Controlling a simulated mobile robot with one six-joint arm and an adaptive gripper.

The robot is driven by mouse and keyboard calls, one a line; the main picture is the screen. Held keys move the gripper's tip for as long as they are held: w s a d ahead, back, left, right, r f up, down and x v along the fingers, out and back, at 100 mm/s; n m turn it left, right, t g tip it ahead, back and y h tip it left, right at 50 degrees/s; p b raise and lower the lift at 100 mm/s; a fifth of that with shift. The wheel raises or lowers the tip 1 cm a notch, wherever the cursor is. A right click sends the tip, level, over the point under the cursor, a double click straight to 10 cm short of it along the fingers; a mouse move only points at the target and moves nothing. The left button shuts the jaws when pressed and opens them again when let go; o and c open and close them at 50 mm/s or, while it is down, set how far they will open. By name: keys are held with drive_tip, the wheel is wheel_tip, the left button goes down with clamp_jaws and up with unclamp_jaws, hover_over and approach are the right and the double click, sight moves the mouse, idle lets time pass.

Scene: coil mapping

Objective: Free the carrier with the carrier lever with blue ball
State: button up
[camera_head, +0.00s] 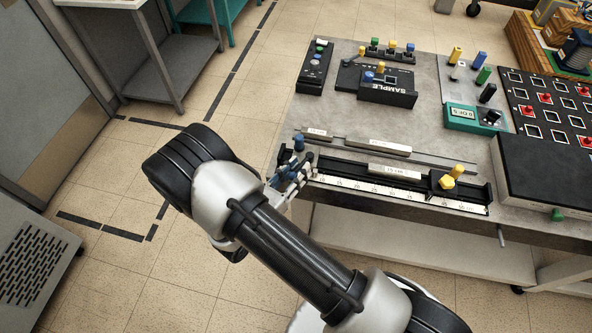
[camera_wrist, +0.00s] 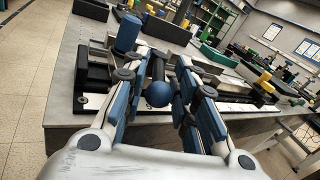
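The carrier lever with blue ball (camera_wrist: 158,94) shows in the wrist view between the two fingers of my gripper (camera_wrist: 164,66). A dark rod runs up from the ball. The fingers stand apart with a visible gap on the ball's left; contact on its right is unclear. In the head view my gripper (camera_head: 293,174) is at the left end of the scaled rail (camera_head: 375,187) and hides the ball and most of its carrier. A blue cylindrical knob (camera_head: 298,143) stands just behind it; it also shows in the wrist view (camera_wrist: 128,32), beyond the left finger.
A second carrier with a yellow knob (camera_head: 447,182) sits near the rail's right end. A thinner rail (camera_head: 378,148) lies behind. A black SAMPLE block (camera_head: 387,93), a green meter box (camera_head: 472,117) and a black box (camera_head: 545,174) stand farther off. Open floor lies left of the bench.

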drive_tip(key=shift+o, duration=1.1)
drive_tip(key=v, duration=1.2)
drive_tip(key=shift+c, duration=0.5)
